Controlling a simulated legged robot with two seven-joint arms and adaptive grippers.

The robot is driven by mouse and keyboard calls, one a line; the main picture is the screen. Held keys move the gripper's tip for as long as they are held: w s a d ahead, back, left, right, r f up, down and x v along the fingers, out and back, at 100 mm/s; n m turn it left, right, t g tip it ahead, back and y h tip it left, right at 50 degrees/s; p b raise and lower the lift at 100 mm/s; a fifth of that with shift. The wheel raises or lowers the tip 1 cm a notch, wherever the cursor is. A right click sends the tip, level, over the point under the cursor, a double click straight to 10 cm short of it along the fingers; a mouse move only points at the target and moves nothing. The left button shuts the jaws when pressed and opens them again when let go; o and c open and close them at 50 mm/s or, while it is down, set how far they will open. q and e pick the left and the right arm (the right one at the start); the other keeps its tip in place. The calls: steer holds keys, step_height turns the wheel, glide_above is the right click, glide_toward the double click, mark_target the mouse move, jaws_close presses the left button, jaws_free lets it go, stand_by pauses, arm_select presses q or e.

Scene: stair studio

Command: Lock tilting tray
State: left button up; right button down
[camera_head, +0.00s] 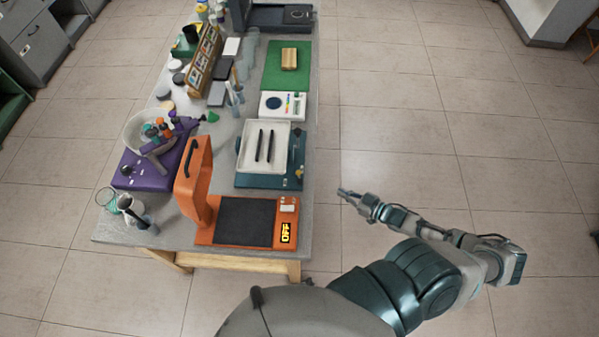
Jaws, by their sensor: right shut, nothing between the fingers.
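The tilting tray (245,157) is white with a raised rim and sits on a dark teal base (260,181) near the table's right edge. Two dark bars lie in the tray. A small yellowish part (299,172) shows at the base's right side; whether it is the lock cannot be told. Whether the tray is level or tilted is also hard to tell. My right gripper (343,192) is shut and empty, off the table's right edge, apart from the tray and to its lower right. My left gripper is not in view.
An orange device (210,232) with a raised arm and an OFF display stands in front of the tray. A purple device (150,170) is at left. A white panel (283,105) and a green mat (273,72) lie behind. The floor (400,130) at right is clear.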

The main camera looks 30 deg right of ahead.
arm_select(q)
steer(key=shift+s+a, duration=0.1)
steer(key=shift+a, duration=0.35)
arm_select(e)
steer(key=shift+w+a+r+y, duration=0.15)
steer(key=shift+a+r+y, duration=0.1)
steer(key=shift+a+r, duration=0.3)
steer(key=shift+w+a+r+y, duration=0.1)
steer(key=shift+a+r+y, duration=0.2)
steer(key=shift+r, duration=0.3)
glide_toward(301, 174)
steer(key=x, duration=0.6)
steer(key=shift+r+b, duration=0.3)
steer(key=shift+b, duration=0.05)
steer(key=shift+w+a+f, duration=0.25)
steer(key=shift+w+a, duration=0.1)
steer(key=shift+w, duration=0.2)
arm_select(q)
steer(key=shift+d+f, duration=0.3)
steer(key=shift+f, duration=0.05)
